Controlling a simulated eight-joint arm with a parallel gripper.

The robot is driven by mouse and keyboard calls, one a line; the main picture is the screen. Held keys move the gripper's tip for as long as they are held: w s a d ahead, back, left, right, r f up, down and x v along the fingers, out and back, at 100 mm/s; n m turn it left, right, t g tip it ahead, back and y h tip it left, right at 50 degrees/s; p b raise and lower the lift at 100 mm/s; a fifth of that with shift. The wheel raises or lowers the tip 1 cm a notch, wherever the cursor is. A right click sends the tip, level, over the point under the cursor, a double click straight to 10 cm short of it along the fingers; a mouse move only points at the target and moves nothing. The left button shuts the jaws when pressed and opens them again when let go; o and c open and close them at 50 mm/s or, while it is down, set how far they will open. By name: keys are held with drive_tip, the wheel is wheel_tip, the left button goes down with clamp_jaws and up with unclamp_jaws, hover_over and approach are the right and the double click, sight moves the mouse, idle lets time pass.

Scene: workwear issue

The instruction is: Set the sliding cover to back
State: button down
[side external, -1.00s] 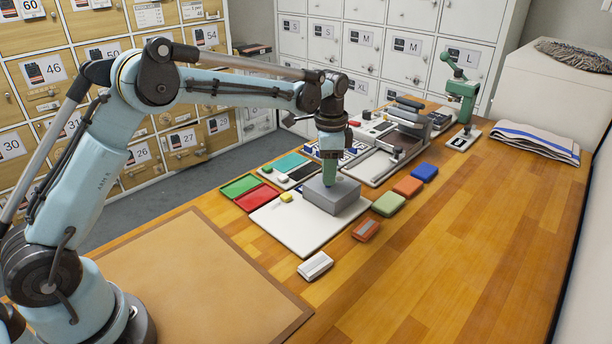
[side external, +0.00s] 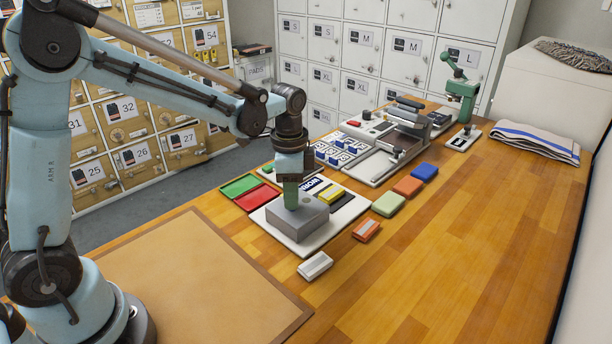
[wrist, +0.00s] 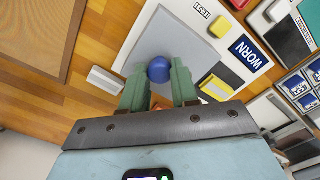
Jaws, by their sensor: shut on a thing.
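The sliding cover is a grey block (side external: 312,220) with a round blue knob (wrist: 158,70) on top. It lies on a white board (side external: 342,220) at its near-left part in the side view, towards my base. My gripper (side external: 291,203) points down onto the cover, with its green fingers closed on the knob from both sides. In the wrist view the grey cover (wrist: 175,40) is just beyond the fingers. A WORN label (wrist: 250,53) and a yellow-and-black block (wrist: 220,82) show on the uncovered part of the board. The knob is mostly hidden in the side view.
Green (side external: 240,187) and red (side external: 256,198) trays lie left of the board. Grey-white (side external: 315,266), orange-grey (side external: 366,230), green (side external: 388,204), orange (side external: 408,186) and blue (side external: 424,172) blocks line its right. A metal device (side external: 400,140) stands behind.

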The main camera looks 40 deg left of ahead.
sight(286, 213)
drive_tip(key=shift+s, duration=0.25)
drive_tip(key=c, duration=0.9)
unclamp_jaws()
drive_tip(key=shift+o, duration=0.2)
drive_tip(key=shift+w+r, duration=0.1)
wheel_tip(286, 213, up, 12)
drive_tip(key=s+f+n+t, duration=0.5)
drive_tip(key=s+n+t, duration=0.2)
drive_tip(key=s+n, duration=0.2)
drive_tip(key=shift+s+a+f, duration=0.15)
drive_tip(key=shift+s+a, duration=0.1)
drive_tip(key=shift+s, duration=0.85)
